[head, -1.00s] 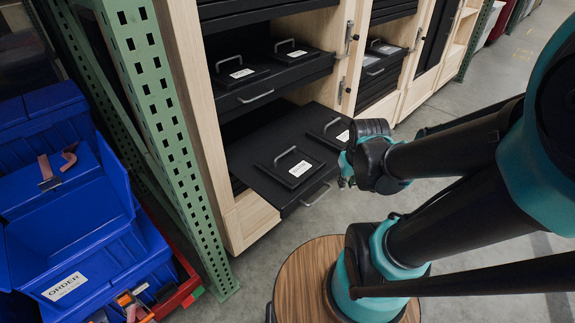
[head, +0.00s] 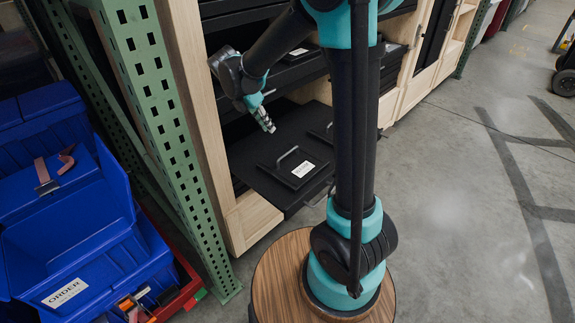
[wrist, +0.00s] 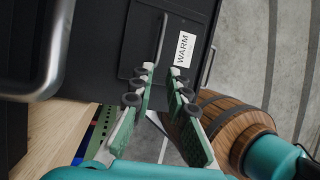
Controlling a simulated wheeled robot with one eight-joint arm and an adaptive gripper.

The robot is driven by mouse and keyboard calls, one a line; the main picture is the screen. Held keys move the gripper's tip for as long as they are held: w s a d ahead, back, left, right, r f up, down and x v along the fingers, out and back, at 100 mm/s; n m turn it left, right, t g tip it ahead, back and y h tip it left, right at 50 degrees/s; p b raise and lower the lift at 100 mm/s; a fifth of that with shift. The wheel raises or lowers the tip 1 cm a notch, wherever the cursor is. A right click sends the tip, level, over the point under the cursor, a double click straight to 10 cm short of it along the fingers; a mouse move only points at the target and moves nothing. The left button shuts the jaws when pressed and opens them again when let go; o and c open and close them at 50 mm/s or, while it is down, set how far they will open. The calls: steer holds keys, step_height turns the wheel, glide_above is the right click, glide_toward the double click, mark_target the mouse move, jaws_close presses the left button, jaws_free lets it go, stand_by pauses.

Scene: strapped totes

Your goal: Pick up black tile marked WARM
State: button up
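The black tile marked WARM (wrist: 142,50) is in the wrist view, a flat black plate with a bar handle (wrist: 161,38) and a white label (wrist: 184,48). It lies on the black pulled-out drawer. In the head view a matching tile (head: 283,178) with a handle lies on the open drawer (head: 255,177), its label too small to read. My gripper (wrist: 161,71) is open and empty, with its two fingers apart and pointing toward the tile. In the head view my gripper (head: 267,124) hangs over the drawer, behind and left of the tile.
A second handled tile (head: 326,130) on the drawer is partly hidden by my arm. An upper drawer is above it; a large metal handle (wrist: 48,60) is close at left in the wrist view. Green rack post (head: 165,110) and blue totes (head: 80,235) stand at left.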

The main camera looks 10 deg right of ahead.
glide_toward(287, 154)
steer(key=x, duration=0.5)
steer(key=shift+w+a+f, duration=0.1)
steer(key=shift+a+f, duration=0.05)
steer(key=shift+x, duration=2.65)
steer(key=shift+w, duration=0.2)
jaws_close()
